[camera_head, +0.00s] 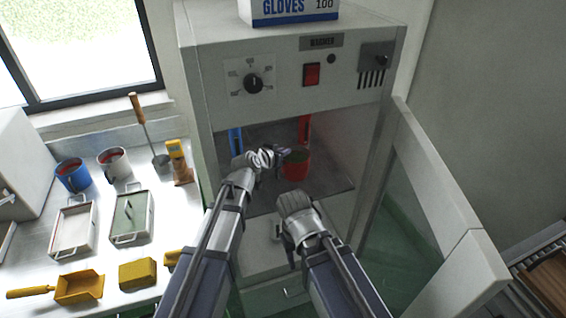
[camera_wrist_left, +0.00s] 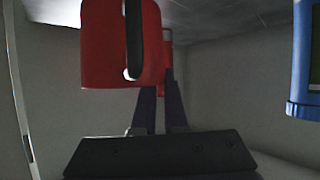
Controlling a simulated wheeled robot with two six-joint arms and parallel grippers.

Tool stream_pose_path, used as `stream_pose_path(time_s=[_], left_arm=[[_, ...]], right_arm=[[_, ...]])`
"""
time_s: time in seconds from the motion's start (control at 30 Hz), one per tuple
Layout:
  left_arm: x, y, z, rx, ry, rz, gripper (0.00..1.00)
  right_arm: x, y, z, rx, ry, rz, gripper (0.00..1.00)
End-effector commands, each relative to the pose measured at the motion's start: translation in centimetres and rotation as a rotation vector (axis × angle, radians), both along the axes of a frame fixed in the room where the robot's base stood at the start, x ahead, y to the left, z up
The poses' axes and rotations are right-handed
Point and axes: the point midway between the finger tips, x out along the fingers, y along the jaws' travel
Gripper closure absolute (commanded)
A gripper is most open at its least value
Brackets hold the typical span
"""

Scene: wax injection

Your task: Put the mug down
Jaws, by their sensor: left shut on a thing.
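A red mug (camera_head: 296,168) with dark contents is inside the open cabinet. My left gripper (camera_head: 280,155) reaches in from the left and is shut at the mug's left side, seemingly on its handle. I cannot tell whether the mug touches the cabinet floor (camera_head: 338,192) or hangs just above it. In the left wrist view a large red body (camera_wrist_left: 103,45) with a dark slot fills the top, and the gripper's fingers (camera_wrist_left: 160,92) reach up toward red. My right gripper (camera_head: 293,203) is low at the cabinet opening; its fingertips are hidden.
The cabinet door (camera_head: 418,220) stands open at right. Blue (camera_head: 235,140) and red (camera_head: 304,128) upright parts are inside the cabinet.

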Motion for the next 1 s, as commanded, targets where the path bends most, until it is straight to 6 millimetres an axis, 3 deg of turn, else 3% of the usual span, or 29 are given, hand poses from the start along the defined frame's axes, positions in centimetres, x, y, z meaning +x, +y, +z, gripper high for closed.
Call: stream_pose_path(time_s=[0.23,0.63,0.67,0.7,0.9,1.0], left_arm=[[0.0,0.0,-3.3,-0.001,0.0,0.0,1.0],[0.0,0.0,-3.5,-0.001,0.0,0.0,1.0],[0.0,0.0,-3.4,0.0,0.0,0.0,0.88],[0.0,0.0,-3.4,0.0,0.0,0.0,0.83],[0.0,0.0,-3.4,0.0,0.0,0.0,0.61],[0.0,0.0,-3.4,0.0,0.0,0.0,0.58]], right_arm=[[0.0,0.0,-3.3,0.0,0.0,0.0,0.5],[0.0,0.0,-3.5,0.0,0.0,0.0,0.5],[0.0,0.0,-3.4,0.0,0.0,0.0,0.5],[0.0,0.0,-3.4,0.0,0.0,0.0,0.5],[0.0,0.0,-3.4,0.0,0.0,0.0,0.5],[0.0,0.0,-3.4,0.0,0.0,0.0,0.5]])
